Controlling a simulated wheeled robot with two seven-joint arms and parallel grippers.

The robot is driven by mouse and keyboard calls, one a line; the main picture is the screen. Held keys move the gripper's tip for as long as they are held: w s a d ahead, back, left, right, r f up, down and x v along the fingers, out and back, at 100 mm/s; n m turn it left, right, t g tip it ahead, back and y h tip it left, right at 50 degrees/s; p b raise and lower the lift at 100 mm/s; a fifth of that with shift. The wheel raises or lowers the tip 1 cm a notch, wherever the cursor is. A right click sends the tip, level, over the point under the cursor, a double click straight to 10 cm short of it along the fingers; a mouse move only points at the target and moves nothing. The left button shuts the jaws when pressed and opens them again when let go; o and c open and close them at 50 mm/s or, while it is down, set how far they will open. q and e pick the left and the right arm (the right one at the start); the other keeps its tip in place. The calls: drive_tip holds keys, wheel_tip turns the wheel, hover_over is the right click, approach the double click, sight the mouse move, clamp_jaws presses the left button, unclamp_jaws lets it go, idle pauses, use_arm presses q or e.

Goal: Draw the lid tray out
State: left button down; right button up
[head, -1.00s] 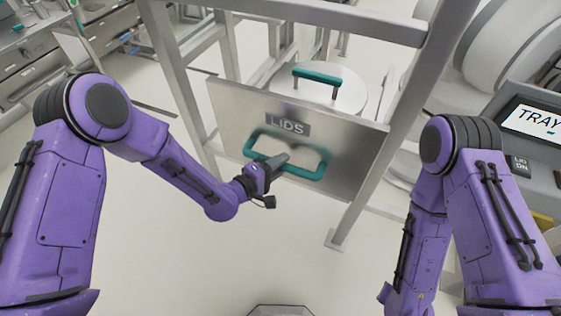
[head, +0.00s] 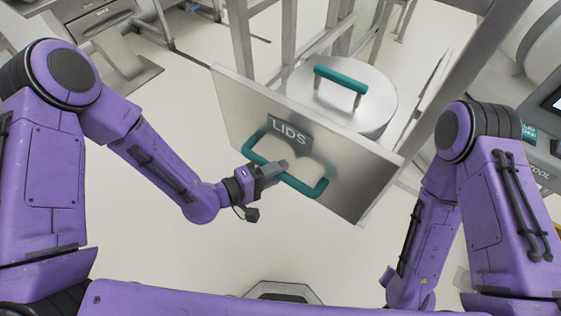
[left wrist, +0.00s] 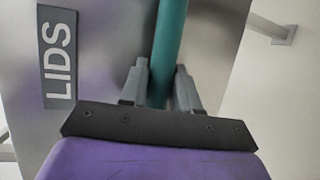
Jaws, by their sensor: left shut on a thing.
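The lid tray has a flat metal front panel (head: 232,97) with a dark LIDS label (head: 290,131) and a teal bar handle (head: 318,188). My left gripper (head: 277,171) is shut on the handle's long bar. In the left wrist view both fingers (left wrist: 160,85) lie on either side of the teal bar (left wrist: 168,40), beside the LIDS label (left wrist: 58,58). A round metal lid (head: 375,112) with its own teal handle (head: 340,79) rests behind the panel. My right arm is at the right, but its gripper is out of view.
Grey metal frame posts (head: 241,45) stand behind and beside the tray. Machines with a screen stand at the right edge, and drawers (head: 100,18) stand at the upper left. The pale floor (head: 150,235) in front of the panel is clear.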

use_arm(q)
drive_tip(key=shift+s+a, duration=0.35)
drive_tip(key=shift+s, duration=0.25)
drive_tip(key=c, duration=0.9)
unclamp_jaws()
drive_tip(key=b+v, duration=0.1)
drive_tip(key=v, duration=0.9)
drive_tip(key=shift+s+a+b, duration=0.15)
drive_tip(key=shift+a+b, duration=0.05)
drive_tip(key=shift+b, duration=0.1)
drive_tip(key=shift+r, duration=0.1)
